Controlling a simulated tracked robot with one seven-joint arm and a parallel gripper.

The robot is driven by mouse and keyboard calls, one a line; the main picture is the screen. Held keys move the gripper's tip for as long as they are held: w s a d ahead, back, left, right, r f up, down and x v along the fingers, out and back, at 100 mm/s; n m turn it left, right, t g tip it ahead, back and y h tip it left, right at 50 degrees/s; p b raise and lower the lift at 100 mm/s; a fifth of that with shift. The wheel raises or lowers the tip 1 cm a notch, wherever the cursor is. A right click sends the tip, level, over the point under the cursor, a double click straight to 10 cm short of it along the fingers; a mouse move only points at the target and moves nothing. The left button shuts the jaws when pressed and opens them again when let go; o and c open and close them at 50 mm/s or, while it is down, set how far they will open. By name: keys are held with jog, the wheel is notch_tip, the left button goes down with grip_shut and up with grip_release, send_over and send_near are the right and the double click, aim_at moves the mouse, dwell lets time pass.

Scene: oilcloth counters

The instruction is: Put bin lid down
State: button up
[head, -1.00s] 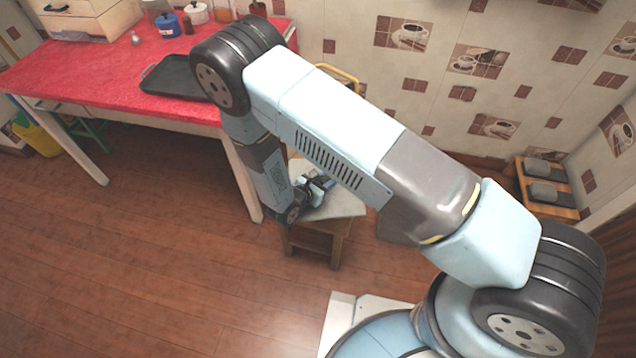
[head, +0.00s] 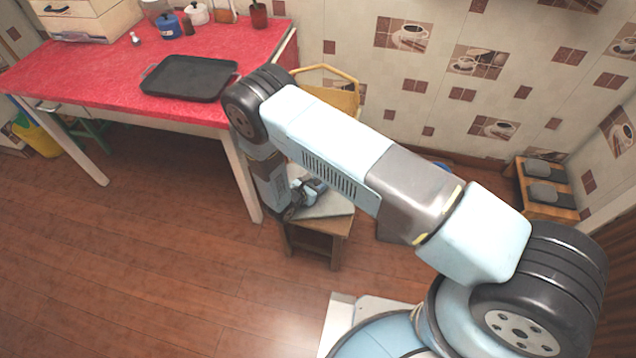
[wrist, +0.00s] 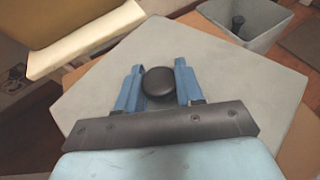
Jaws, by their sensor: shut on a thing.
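The bin lid (head: 325,205) is a flat grey square plate with a round black knob (wrist: 158,86). In the wrist view the grey plate (wrist: 215,60) fills the middle. My gripper (wrist: 158,82) is shut on the knob, with one blue finger on each side of it. In the head view my gripper (head: 308,192) is low over the small wooden stool (head: 318,243). The lid is on the stool's top or just above it; I cannot tell whether they touch. The open grey bin (wrist: 252,28) shows at the upper right of the wrist view, with something dark inside.
The red counter (head: 110,75) stands at the left, its front leg (head: 243,180) close beside my wrist. A black tray (head: 188,78) lies on it. A yellow-framed object (head: 338,95) is behind the stool. Open floor (head: 150,260) lies in front.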

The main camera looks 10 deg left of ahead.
jog(key=o, duration=1.1)
jog(key=v, duration=1.2)
jog(key=shift+a, duration=0.1)
